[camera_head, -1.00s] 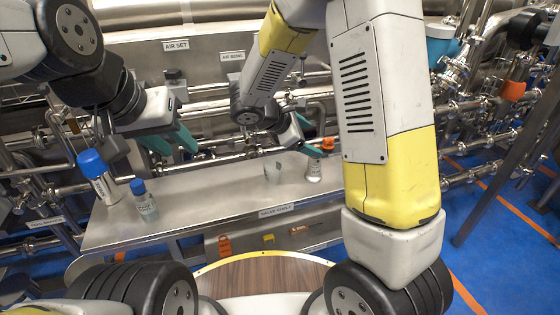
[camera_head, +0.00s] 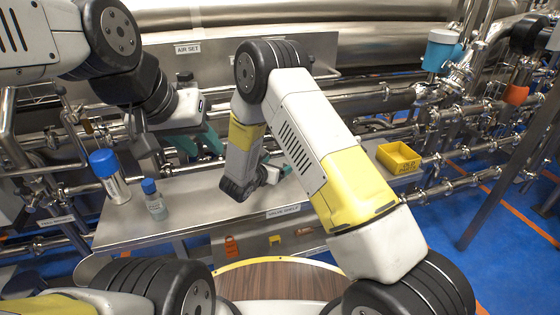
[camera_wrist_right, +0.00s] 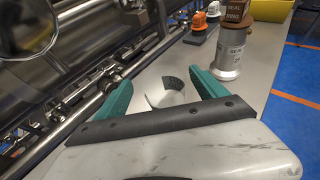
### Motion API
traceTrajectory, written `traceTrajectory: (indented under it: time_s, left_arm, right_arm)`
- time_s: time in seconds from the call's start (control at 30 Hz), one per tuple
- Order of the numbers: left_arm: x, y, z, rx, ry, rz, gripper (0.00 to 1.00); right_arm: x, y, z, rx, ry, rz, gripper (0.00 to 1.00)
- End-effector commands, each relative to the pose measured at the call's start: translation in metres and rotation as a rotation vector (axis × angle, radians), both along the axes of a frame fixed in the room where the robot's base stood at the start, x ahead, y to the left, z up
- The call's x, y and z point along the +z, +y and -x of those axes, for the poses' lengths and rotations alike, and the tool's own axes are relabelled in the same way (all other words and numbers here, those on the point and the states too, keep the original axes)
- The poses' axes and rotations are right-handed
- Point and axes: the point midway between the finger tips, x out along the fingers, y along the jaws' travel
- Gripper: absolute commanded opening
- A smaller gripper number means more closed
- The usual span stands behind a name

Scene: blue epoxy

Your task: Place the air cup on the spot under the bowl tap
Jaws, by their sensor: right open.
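In the right wrist view a pale, round cup-like piece with a dark speckled patch (camera_wrist_right: 171,88) is on the metal shelf between the teal fingers of my right gripper (camera_wrist_right: 158,88). It may be the air cup; I cannot read a name on it. The fingers are spread, with gaps beside it. In the head view my right gripper (camera_head: 276,170) is low over the shelf (camera_head: 205,205), partly behind my own arm, which hides the cup. My left gripper (camera_head: 197,146) is open and empty above the shelf's left part. I cannot make out the bowl tap or its spot.
Two blue-capped bottles, a large one (camera_head: 110,178) and a small one (camera_head: 154,203), stand at the shelf's left. Pipes run behind the shelf.

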Motion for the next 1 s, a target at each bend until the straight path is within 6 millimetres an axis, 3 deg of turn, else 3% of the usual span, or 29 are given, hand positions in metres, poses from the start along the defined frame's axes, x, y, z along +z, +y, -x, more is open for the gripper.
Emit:
traceTrajectory:
  time_s: [0.3, 0.53, 0.9, 1.0]
  left_arm:
    - [0.000, 0.000, 0.000, 0.000, 0.000, 0.000, 0.36]
    - [0.000, 0.000, 0.000, 0.000, 0.000, 0.000, 0.36]
    - [0.000, 0.000, 0.000, 0.000, 0.000, 0.000, 0.36]
    - [0.000, 0.000, 0.000, 0.000, 0.000, 0.000, 0.36]
  right_arm:
    - [-0.021, -0.020, -0.033, -0.002, 0.000, -0.003, 0.81]
    - [-0.021, -0.021, -0.035, 0.000, 0.000, -0.001, 0.81]
    - [-0.021, -0.021, -0.035, -0.001, 0.000, -0.002, 0.12]
    - [-0.021, -0.021, -0.035, -0.001, 0.000, -0.002, 0.12]
